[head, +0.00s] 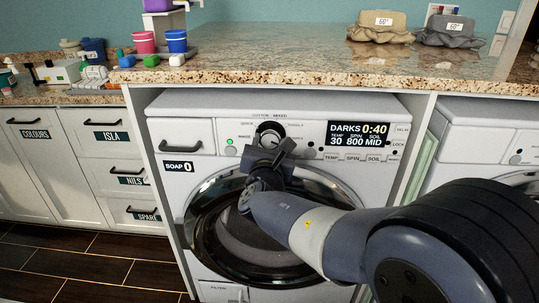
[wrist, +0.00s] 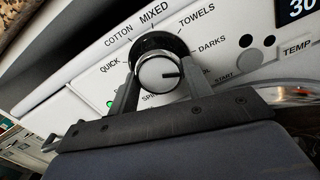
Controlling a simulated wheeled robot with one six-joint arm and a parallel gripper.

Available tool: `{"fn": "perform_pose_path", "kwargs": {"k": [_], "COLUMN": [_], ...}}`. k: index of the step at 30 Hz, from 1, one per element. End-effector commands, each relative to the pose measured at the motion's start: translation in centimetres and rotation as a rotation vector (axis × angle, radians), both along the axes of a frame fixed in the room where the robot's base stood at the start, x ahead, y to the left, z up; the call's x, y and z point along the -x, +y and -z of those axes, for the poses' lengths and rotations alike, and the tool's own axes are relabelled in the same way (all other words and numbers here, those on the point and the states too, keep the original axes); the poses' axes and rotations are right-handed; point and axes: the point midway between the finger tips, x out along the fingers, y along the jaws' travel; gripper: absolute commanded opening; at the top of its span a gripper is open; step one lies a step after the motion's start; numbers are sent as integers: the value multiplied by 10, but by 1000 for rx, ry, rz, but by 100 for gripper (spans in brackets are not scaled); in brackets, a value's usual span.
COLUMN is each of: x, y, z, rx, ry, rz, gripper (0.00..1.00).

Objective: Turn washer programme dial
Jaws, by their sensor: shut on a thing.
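The washer (head: 175,119) is white with a round glass door. Its programme dial (head: 268,131) is a round dark knob with a silver face on the top panel. In the wrist view the dial (wrist: 158,76) sits between my two fingers, and its dark pointer mark points right, roughly towards DARKS. My gripper (head: 272,146) is shut on the dial from the front, one finger on each side. My fingers hide part of the dial's rim.
A granite counter (head: 260,71) overhangs the washer. Drawers (head: 122,150) stand left, a second white machine (head: 484,130) right. The soap drawer (head: 180,147) is closed.

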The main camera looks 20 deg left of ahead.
Motion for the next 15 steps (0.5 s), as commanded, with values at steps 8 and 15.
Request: {"fn": "perform_pose_path", "kwargs": {"k": [8,15], "x": [0,1], "y": [1,1], "z": [7,5], "rx": [-221,-368], "ry": [50,88], "rz": [-1,-1], "gripper": [24,24]}}
